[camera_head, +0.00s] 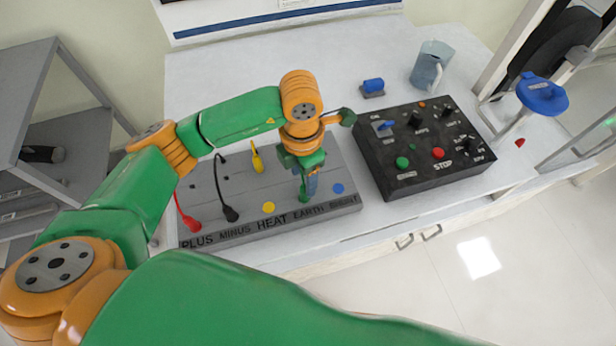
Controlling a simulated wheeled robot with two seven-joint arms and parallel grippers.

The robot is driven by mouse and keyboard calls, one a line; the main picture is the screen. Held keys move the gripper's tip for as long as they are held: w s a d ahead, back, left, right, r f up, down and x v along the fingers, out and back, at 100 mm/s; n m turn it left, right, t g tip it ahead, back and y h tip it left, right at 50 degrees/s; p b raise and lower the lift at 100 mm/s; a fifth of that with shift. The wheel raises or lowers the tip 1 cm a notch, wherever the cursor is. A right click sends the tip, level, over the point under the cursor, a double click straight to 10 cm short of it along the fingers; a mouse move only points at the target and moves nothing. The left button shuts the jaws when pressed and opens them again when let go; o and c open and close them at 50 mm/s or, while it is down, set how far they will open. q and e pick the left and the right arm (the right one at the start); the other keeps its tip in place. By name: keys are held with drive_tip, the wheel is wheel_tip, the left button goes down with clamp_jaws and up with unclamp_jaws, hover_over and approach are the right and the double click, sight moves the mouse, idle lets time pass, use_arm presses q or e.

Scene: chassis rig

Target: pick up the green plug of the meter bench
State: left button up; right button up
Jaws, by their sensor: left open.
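The grey meter bench (250,232) stands on the white table, with PLUS, MINUS, HEAT and EARTH along its front edge. The green plug (304,194) is upright on the bench in the EARTH part, partly covered by my gripper. My left gripper (309,186) points down over the green plug, its jaws open and right at the plug. I cannot tell whether the fingers touch it. My right gripper is not in view.
On the bench are a red plug (189,221), a black plug (230,213), a yellow plug (257,161) and a blue disc (338,188). A black control box (440,177) stands to the right. A jug (430,66) and small blue part (373,86) stand behind.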

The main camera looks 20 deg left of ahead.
sight(304, 186)
use_arm(q)
drive_tip(key=f, duration=0.1)
drive_tip(key=s+f, duration=0.1)
drive_tip(key=f+p, duration=0.1)
drive_tip(key=f, duration=0.1)
drive_tip(key=shift+s+d, duration=0.2)
drive_tip(key=shift+s, duration=0.05)
drive_tip(key=shift+w+f, duration=0.25)
drive_tip(key=shift+w, duration=0.05)
drive_tip(key=shift+r, duration=0.1)
clamp_jaws()
